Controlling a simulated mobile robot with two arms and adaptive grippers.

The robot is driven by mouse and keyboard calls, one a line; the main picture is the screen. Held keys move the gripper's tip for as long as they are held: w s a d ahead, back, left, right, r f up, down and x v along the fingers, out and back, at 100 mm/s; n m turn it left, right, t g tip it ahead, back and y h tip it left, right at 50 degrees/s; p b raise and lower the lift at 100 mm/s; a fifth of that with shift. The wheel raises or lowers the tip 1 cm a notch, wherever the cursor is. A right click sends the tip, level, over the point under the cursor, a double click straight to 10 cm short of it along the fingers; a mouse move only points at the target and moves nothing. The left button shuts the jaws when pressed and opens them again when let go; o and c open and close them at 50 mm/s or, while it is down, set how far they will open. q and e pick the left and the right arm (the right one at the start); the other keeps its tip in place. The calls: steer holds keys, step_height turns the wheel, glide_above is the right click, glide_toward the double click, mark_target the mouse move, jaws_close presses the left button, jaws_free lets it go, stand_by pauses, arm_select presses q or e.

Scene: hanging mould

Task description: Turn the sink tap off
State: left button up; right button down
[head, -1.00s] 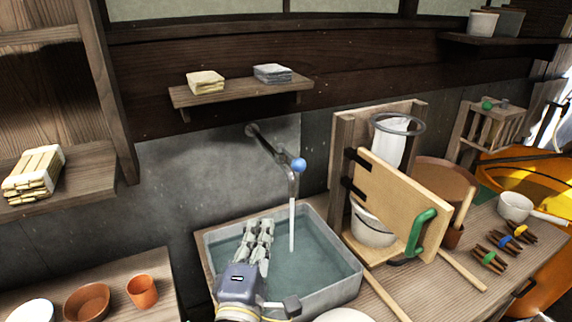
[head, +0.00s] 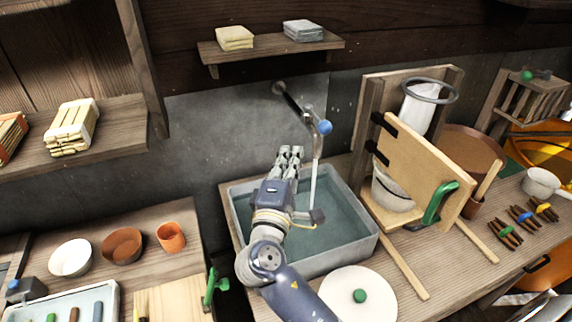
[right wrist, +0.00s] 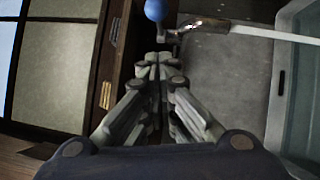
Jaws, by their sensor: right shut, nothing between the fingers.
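The sink tap (head: 303,112) comes out of the grey wall and has a blue round knob (head: 325,127). A white stream of water (head: 314,185) runs from its spout into the grey sink basin (head: 370,245), which holds water. My right gripper (head: 290,152) is shut and empty, above the basin's back left part, left of the stream and below the knob. In the right wrist view the shut fingers (right wrist: 160,62) point toward the blue knob (right wrist: 155,10), with a gap between them. The stream (right wrist: 270,36) runs to the right there. My left gripper is not in view.
A wooden shelf (head: 270,47) with folded cloths hangs above the tap. A wooden stand with a hinged board (head: 425,165) and green handle is right of the basin. A white round lid (head: 345,295) lies in front. Bowls (head: 122,246) and a cup stand left.

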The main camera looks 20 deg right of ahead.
mark_target(316, 118)
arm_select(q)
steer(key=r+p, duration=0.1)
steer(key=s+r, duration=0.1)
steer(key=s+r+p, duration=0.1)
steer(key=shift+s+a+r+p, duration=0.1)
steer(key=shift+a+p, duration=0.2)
arm_select(e)
steer(key=w+d+r, duration=0.1)
steer(key=w+d, duration=0.1)
steer(key=d, duration=0.3)
steer(key=shift+w+d, duration=0.15)
steer(key=shift+w, duration=0.2)
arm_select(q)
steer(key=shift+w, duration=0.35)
arm_select(e)
steer(key=shift+w+d, duration=0.1)
